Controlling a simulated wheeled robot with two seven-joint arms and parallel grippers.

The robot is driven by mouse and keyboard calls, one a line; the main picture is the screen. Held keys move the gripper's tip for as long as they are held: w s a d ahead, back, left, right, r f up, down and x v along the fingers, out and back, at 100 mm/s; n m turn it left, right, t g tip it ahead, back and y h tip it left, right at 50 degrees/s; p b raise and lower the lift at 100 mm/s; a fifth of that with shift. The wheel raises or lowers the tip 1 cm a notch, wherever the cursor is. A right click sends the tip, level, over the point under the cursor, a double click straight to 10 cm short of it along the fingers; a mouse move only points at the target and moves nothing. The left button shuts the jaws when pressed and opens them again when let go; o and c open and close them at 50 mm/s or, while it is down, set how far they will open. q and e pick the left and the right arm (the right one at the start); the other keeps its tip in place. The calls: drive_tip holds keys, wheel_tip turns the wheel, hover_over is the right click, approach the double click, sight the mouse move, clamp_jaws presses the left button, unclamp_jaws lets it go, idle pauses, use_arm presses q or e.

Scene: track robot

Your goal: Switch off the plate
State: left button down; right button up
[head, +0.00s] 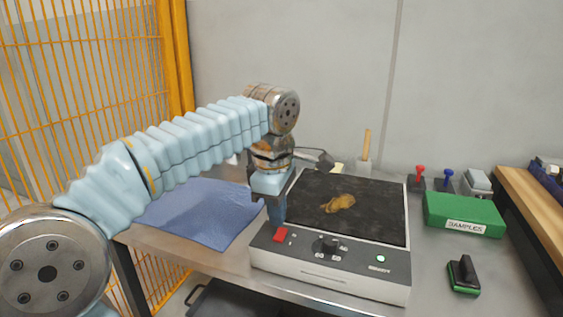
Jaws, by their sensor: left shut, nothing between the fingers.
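The panel carries a red switch (281,235), a black dial (327,246) and a lit green lamp (381,258). A brown lump (338,203) lies on the dark top. My left gripper (276,222) is shut and empty, pointing down at the panel's left end. Its tips are just above or touching the red switch; I cannot tell which. My right gripper is not in view.
A blue cloth (200,212) lies left of the plate. A green box labelled SAMPLES (463,214) and a black-and-green block (464,275) stand to the right. A wooden-handled tool (366,150) stands behind. A yellow mesh fence (90,80) rises at the left.

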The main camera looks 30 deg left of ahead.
sight(277, 238)
use_arm(q)
drive_tip(key=shift+w+d+r, duration=0.1)
drive_tip(key=shift+d+r, duration=0.05)
drive_tip(key=shift+r, duration=0.45)
drive_tip(key=shift+d+r, duration=0.1)
drive_tip(key=shift+r, duration=0.45)
wheel_tip(277, 238, up, 9)
drive_tip(key=s, duration=0.1)
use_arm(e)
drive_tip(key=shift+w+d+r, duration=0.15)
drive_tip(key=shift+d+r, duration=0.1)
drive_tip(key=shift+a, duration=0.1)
